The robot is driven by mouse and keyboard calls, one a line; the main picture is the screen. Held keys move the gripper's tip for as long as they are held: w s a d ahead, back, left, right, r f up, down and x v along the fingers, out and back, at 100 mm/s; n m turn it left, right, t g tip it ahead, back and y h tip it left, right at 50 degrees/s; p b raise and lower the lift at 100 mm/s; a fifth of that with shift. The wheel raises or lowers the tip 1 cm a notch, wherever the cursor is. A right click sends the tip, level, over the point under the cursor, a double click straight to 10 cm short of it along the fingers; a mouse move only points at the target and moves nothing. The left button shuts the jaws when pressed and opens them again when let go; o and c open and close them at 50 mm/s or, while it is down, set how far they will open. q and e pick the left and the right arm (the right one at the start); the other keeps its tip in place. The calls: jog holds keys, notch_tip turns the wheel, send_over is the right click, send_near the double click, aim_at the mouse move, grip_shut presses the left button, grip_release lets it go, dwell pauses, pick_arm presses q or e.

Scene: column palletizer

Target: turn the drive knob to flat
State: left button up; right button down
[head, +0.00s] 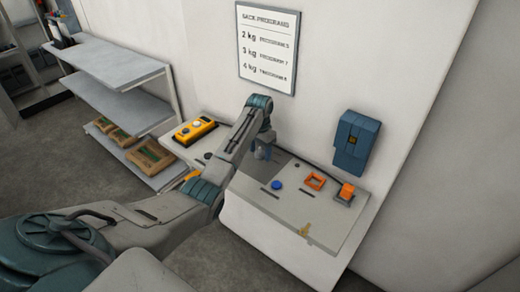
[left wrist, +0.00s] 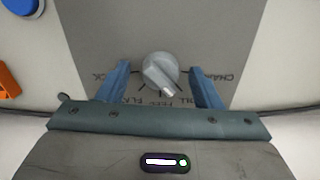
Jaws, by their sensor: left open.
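The drive knob (left wrist: 160,72) is a round grey knob with a raised grip bar, on a dark grey panel plate (left wrist: 210,30). In the left wrist view its bar slants, with a pale tip towards the lower right. Upside-down labels ring it; one seems to read FLAT, left of the tip, and others are partly covered. My left gripper (left wrist: 157,80) is open, with one blue finger on each side of the knob and a gap on both sides. In the head view the left gripper (head: 262,152) is over the console, and I cannot make out the knob clearly.
The console (head: 265,205) also carries a blue button (head: 277,185), an orange square frame (head: 314,180) and an orange button (head: 346,190). A yellow control box (head: 195,130) sits behind my left arm. A blue box (head: 356,140) and a programme sign (head: 267,45) hang on the wall.

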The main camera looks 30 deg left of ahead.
pick_arm(q)
jog(key=shift+f, duration=0.1)
jog(key=shift+w, duration=0.1)
jog(key=shift+c, duration=1)
jog(key=c, duration=0.7)
jog(key=shift+c, duration=0.4)
jog(key=shift+m, duration=1.5)
jog(key=m, duration=0.2)
jog(key=shift+m, duration=0.3)
jog(key=m, duration=0.6)
jog(key=shift+m, duration=2.1)
pick_arm(e)
jog(key=shift+s, duration=0.45)
pick_arm(q)
jog(key=shift+r, duration=0.2)
pick_arm(e)
jog(key=shift+a, duration=0.1)
